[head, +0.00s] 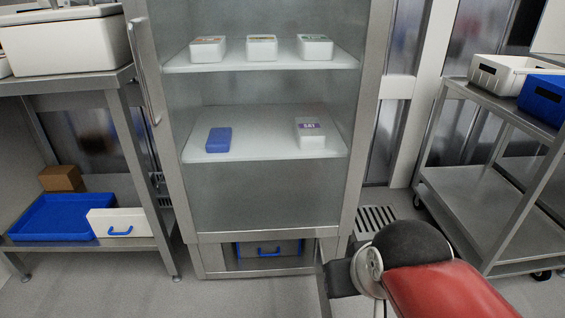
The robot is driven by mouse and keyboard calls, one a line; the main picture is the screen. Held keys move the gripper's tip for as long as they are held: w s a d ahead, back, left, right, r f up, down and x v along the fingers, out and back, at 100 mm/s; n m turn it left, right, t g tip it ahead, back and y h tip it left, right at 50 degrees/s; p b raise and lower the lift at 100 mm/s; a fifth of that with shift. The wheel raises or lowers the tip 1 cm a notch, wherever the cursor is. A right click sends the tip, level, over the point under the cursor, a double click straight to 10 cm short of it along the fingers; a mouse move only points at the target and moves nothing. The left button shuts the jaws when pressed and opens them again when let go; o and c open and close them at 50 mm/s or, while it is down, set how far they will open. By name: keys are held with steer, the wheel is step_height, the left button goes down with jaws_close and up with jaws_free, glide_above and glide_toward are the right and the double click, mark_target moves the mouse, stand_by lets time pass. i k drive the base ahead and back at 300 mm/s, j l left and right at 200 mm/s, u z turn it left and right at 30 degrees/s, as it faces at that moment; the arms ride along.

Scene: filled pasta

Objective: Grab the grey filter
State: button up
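I cannot pick out a grey filter with certainty. A grey slatted piece (376,219) lies low beside the right foot of the glass-fronted cabinet; I cannot tell whether it is a filter or a floor grate. My arm, red with a black rounded joint, reaches in from the bottom right. A dark block at the arm's end (341,278) shows in front of the cabinet's lower right corner. I cannot make out fingertips or anything held there.
The cabinet (268,238) holds white tubs (312,47) above, and a blue box (218,140) and white tub (309,133) below. A left bench holds a blue tray (60,217). A right metal cart (470,205) carries a white crate (502,73) and blue crate (543,98).

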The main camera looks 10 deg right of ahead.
mark_target(274, 248)
steer(key=l+u, duration=0.45)
steer(key=l, duration=0.35)
steer(key=l+u, duration=0.45)
steer(key=l, duration=0.35)
